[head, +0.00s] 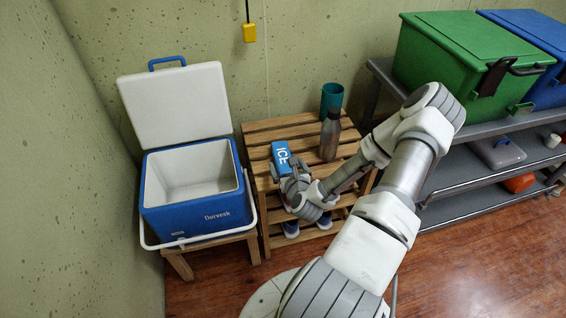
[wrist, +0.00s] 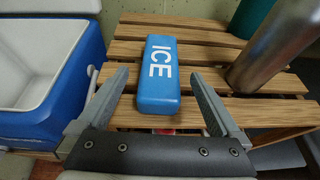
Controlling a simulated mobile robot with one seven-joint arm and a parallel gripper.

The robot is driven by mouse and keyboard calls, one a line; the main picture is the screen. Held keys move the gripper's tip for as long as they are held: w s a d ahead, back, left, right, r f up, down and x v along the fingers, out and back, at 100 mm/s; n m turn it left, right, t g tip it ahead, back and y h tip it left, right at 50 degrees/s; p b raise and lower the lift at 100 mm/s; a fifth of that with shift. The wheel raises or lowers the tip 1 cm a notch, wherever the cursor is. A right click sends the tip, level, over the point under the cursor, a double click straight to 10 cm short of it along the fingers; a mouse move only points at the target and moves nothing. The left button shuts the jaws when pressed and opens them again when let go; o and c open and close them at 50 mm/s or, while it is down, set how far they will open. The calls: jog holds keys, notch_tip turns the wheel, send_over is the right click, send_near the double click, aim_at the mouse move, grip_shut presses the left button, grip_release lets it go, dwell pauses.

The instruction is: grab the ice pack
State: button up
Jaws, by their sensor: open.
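The blue ice pack (head: 282,156) with white "ICE" lettering lies on the top of a slatted wooden rack. In the wrist view the ice pack (wrist: 159,75) lies ahead of my gripper (wrist: 158,85), its near end between the two fingertips. My gripper is open, with a finger on each side and a visible gap to the ice pack. In the head view my gripper (head: 288,172) is at the near end of the ice pack and partly hides it.
A steel bottle (head: 330,138) and a teal cup (head: 332,98) stand right of the ice pack on the wooden rack (head: 262,140). An open, empty blue cooler (head: 195,212) stands at the left. A metal shelf (head: 470,200) with a green bin (head: 455,62) is at the right.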

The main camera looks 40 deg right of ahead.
aim_at(283, 158)
jog(key=shift+b+x, duration=1.05)
jog(key=shift+x, duration=2.4)
grip_shut()
